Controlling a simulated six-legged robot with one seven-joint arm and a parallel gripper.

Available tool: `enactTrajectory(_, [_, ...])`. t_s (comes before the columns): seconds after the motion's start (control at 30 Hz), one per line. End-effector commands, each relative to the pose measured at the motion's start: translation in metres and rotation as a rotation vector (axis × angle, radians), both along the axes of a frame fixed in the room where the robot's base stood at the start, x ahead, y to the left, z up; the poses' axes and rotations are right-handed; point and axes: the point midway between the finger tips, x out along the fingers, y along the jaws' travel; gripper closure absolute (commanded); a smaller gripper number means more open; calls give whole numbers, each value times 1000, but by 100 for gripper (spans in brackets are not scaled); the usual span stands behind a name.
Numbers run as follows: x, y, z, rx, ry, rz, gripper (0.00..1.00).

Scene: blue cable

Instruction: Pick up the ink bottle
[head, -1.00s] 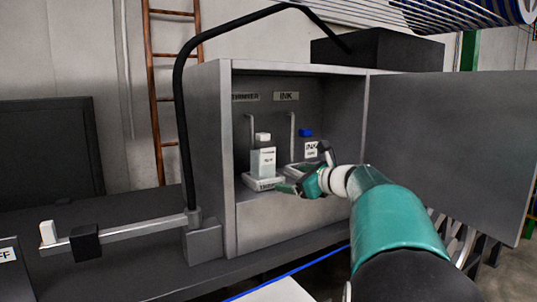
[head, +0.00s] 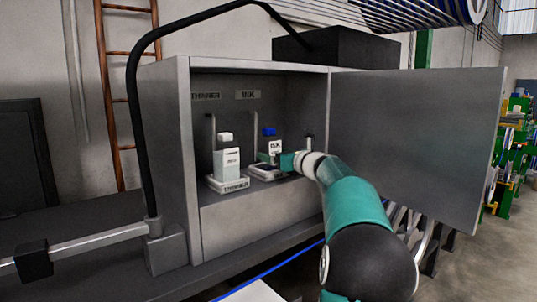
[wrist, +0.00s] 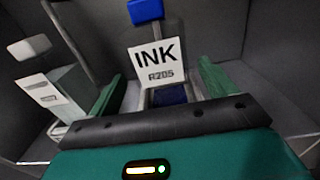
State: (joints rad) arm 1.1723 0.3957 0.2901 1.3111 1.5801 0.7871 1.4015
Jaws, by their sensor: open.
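The ink bottle (head: 274,147) has a blue cap and a white label, and stands upright on its stand in the right part of the open cabinet. In the wrist view the ink bottle (wrist: 157,62) shows its label "INK R205" between my two fingers. My gripper (head: 270,158) is open, with its fingers on either side of the lower bottle. In the wrist view my gripper (wrist: 160,88) has one green finger left and one right of the bottle. The bottle's lower part is partly hidden by my gripper's body, and I cannot tell whether the fingers touch it.
The thinner bottle (head: 227,163), with a white cap, stands on its own stand just left of the ink. The cabinet (head: 160,120) has side walls and a raised front edge. Its door (head: 420,140) is open at the right. Thin upright rods stand behind the bottles.

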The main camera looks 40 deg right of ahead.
Motion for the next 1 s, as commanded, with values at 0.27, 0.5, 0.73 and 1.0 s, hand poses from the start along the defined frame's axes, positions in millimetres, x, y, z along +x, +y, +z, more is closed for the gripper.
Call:
enactTrajectory(0.27, [41,-6,-3,-1,-1,2,16])
enactTrajectory(0.5, [45,-8,-3,0,0,-1,16])
enactTrajectory(0.73, [45,-8,-3,-1,0,-1,54])
enactTrajectory(1.0, [45,-8,-4,-1,0,-1,66])
